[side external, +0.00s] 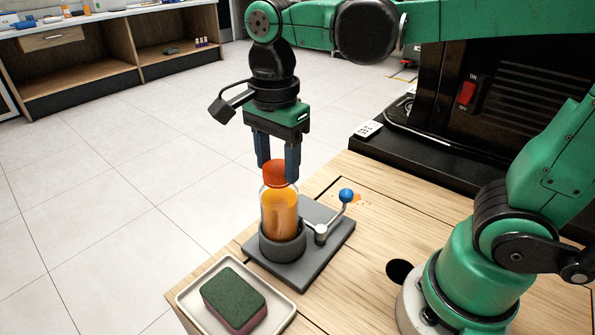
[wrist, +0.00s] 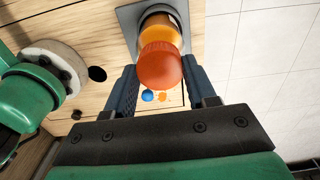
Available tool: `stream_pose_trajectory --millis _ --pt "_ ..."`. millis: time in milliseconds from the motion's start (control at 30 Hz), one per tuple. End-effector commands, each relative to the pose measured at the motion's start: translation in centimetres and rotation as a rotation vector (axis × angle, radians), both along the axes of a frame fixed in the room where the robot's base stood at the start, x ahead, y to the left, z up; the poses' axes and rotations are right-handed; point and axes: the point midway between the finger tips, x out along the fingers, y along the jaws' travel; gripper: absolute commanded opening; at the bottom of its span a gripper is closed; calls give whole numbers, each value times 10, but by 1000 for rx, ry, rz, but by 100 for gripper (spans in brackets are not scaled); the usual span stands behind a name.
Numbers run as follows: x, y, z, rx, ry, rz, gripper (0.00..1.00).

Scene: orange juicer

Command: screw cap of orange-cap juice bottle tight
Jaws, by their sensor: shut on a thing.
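The juice bottle (side external: 279,214) stands upright in the round grey holder (side external: 283,246) on a grey base plate, with orange juice inside. Its orange cap (side external: 279,173) sits on the bottle's top. My gripper (side external: 279,172) points down from above, with its blue fingers on either side of the cap, shut on it. In the wrist view the cap (wrist: 160,66) lies between the two fingers (wrist: 160,82), and the bottle (wrist: 160,25) shows behind it. The cap's threads and the bottle's neck cannot be made out.
A lever with a blue knob (side external: 346,195) stands on the holder's base plate (side external: 318,255), right of the bottle. A tray (side external: 282,312) with a green sponge (side external: 234,297) lies in front. A black machine (side external: 500,110) stands behind right. The table has a dark hole (side external: 398,270).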

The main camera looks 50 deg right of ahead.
Motion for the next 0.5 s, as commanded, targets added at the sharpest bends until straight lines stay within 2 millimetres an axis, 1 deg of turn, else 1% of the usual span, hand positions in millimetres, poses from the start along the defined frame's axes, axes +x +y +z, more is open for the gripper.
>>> stream_pose_trajectory --millis 267,367,500 --pt "0 0 0 1 -1 -15 0" --pt "0 0 0 1 -1 -113 0" --pt "0 0 0 0 0 -328 0"
